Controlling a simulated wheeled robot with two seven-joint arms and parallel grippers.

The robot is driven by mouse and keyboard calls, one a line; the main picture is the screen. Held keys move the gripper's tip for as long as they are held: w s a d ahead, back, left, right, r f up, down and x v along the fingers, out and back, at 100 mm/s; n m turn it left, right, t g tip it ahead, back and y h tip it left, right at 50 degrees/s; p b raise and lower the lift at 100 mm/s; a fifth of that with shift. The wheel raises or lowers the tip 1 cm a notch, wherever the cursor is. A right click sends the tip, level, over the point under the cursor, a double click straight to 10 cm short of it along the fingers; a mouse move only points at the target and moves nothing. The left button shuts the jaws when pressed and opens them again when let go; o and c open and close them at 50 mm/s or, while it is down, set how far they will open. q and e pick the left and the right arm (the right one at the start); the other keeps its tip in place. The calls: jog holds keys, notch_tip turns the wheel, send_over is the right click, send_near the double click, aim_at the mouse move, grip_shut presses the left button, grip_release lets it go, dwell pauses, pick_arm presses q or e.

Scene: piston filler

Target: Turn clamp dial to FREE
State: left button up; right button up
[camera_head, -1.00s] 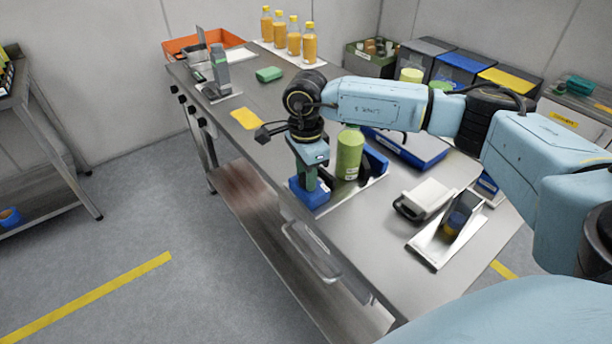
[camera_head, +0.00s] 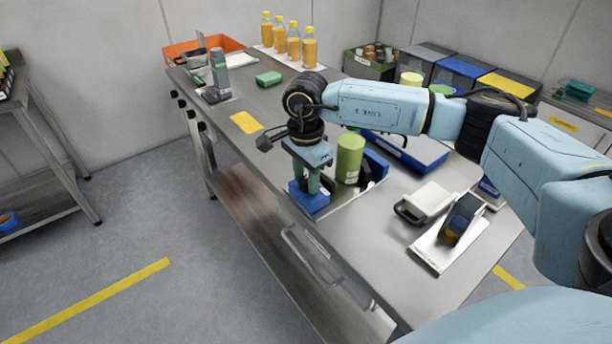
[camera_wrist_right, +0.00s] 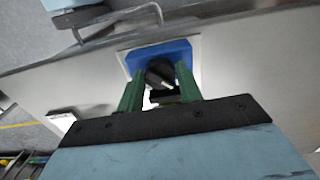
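The clamp dial is a black knob (camera_wrist_right: 160,73) on a blue block (camera_wrist_right: 177,50). In the head view the blue block (camera_head: 309,202) sits at the table's near edge, and its knob is mostly hidden by my gripper. My right gripper (camera_wrist_right: 160,76) points down over it. Its two green fingers lie on either side of the knob, close against it, and appear shut on it. Its fingers also show just above the block in the head view (camera_head: 313,181). Any dial marking, FREE included, is unreadable. My left gripper is not in view.
A green cylinder (camera_head: 350,157) stands right beside the gripper. A blue tray (camera_head: 415,153) lies behind it. A white box with a black handle (camera_head: 427,200) and a dark hinged-looking part (camera_head: 464,218) on a pale plate are to the right. Orange bottles (camera_head: 294,42) stand far back.

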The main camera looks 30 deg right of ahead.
aim_at(306, 182)
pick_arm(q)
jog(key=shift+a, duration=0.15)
pick_arm(e)
jog(key=o, duration=0.3)
jog(key=shift+o, duration=0.2)
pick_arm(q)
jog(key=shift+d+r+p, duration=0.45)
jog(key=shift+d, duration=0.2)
pick_arm(e)
notch_tip(306, 182, up, 14)
jog(key=shift+f, duration=0.25)
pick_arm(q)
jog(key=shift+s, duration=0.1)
pick_arm(e)
jog(key=shift+s+f, duration=0.1)
